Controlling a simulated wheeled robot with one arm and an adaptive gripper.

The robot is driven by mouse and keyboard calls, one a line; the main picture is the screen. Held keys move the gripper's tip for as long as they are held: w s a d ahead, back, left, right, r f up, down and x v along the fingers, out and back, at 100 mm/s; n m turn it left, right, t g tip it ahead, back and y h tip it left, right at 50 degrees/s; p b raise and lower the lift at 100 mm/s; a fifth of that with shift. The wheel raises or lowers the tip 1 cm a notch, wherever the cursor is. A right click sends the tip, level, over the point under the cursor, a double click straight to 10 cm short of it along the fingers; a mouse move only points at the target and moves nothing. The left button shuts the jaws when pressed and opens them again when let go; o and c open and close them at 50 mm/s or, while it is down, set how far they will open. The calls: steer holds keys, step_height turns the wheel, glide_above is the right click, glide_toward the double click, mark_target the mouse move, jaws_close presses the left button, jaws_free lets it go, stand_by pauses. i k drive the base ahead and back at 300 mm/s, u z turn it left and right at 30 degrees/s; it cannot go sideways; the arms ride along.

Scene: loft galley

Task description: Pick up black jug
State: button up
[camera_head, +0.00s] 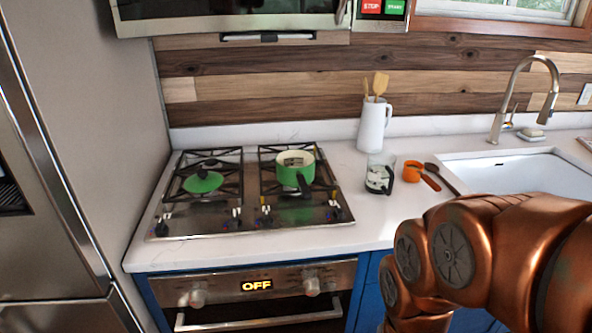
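A small clear jug (375,172) with a black handle stands on the white counter, just right of the cooktop. It is the only jug in view with black on it; no fully black jug shows. It looks upright, with something pale and dark showing in or through it. My copper arm is at the lower right, in front of the counter's right part. My gripper is out of the frame, so its state and its distance from the jug do not show.
A tall white pitcher (372,127) with wooden utensils stands behind the jug.

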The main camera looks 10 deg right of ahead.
mark_target(380, 175)
steer(key=z, duration=2.3)
steer(key=i, duration=1.45)
steer(key=u, duration=3.65)
